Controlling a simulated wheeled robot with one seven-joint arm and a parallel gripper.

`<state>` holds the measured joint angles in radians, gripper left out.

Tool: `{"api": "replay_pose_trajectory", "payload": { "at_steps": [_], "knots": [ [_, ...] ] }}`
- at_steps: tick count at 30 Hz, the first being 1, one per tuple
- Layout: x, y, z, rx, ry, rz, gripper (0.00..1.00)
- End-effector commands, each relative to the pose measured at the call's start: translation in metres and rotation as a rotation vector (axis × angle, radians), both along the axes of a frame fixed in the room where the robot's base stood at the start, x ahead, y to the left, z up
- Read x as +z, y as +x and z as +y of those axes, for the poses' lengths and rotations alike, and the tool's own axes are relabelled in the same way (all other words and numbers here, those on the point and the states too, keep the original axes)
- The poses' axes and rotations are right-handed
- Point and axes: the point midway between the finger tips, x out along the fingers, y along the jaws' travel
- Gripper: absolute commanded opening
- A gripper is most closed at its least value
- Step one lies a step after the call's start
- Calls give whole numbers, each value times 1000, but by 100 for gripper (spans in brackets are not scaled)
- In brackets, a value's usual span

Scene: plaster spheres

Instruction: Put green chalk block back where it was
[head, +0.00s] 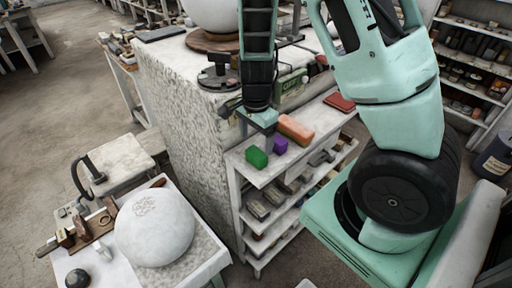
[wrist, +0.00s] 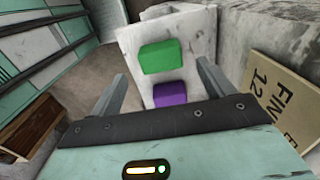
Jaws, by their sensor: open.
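The green chalk block (head: 257,157) lies on the white top of a small shelf unit (head: 262,176), near its left front end. A purple block (head: 280,145) lies just behind it on the same top. In the wrist view the green block (wrist: 162,57) is ahead of my gripper (wrist: 162,85), and the purple block (wrist: 170,94) is nearer, between the fingers and partly hidden by the gripper body. My gripper is open, with a finger on each side and nothing held. In the head view it is just above the shelf top, mostly hidden behind my wrist.
An orange block (head: 295,130) and a red-brown flat block (head: 339,102) lie farther along the shelf top. A large rough plinth (head: 185,110) stands close on the left. A box with lettering (wrist: 280,105) shows at the right of the wrist view. A white sphere (head: 155,227) sits on a table at front left.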

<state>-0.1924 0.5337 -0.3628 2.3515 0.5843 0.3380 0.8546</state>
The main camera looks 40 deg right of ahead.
Motion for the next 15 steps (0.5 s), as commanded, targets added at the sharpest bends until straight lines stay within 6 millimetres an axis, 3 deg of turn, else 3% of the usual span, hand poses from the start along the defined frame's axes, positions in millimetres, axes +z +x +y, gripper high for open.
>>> {"api": "replay_pose_trajectory", "payload": {
  "at_steps": [4,11,14,15],
  "knots": [
    [31,1,0,3,0,-4,81],
    [52,0,2,12,3,0,81],
    [60,-4,26,135,34,-2,81],
    [66,-8,44,238,56,-4,81]
  ]
}}
